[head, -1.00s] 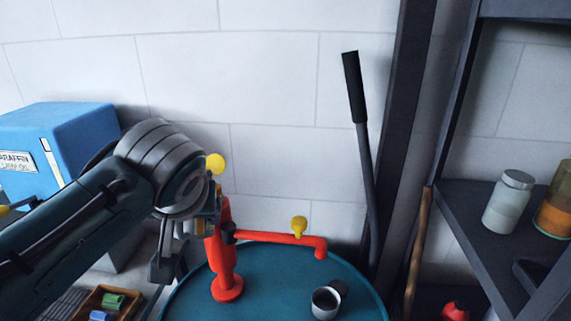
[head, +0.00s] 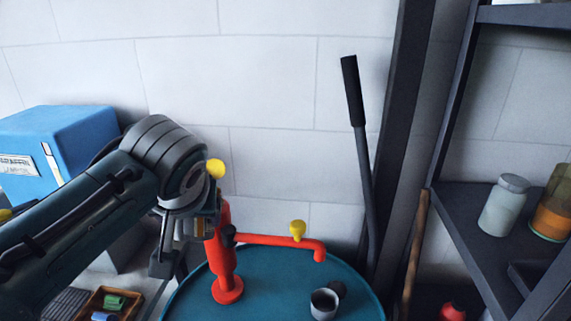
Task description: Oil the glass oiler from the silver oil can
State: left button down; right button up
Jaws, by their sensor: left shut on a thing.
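My left gripper (head: 172,254) is beside the left of the red pump (head: 228,270), partly hidden by its own wrist. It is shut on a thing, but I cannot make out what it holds. I cannot pick out the silver oil can or the glass oiler for certain. My right gripper is not in view.
The red pump stands on a teal drum (head: 275,278), with a grey cup (head: 323,303) under its spout. A blue tin (head: 70,140) and a small wooden tray (head: 90,301) are at left. A dark lever (head: 362,150) and shelves (head: 470,225) with jars are at right.

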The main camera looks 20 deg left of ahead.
aim_at(197, 240)
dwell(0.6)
pick_arm(q)
jog(key=shift+f+b, duration=0.35)
jog(key=shift+r, duration=0.1)
dwell(0.6)
jog(key=shift+f+t, duration=0.25)
jog(key=shift+t, duration=0.05)
notch_tip(197, 240, down, 4)
jog(key=t+y+b, duration=0.1)
jog(key=t+b, duration=0.1)
jog(key=b, duration=0.5)
jog(key=shift+w+r+n+t+y+b, duration=0.15)
jog(key=shift+n+t+y+b, duration=0.15)
jog(key=shift+t+b, duration=0.2)
jog(key=f+t+b, duration=0.1)
jog(key=b, duration=0.3)
jog(key=w+t+y+b, duration=0.1)
jog(key=b, duration=0.3)
jog(key=shift+a+f, duration=0.25)
jog(key=shift+f, duration=0.15)
jog(key=shift+w+r+t+b, duration=0.1)
jog(key=shift+t+b, duration=0.3)
jog(key=shift+r, duration=0.15)
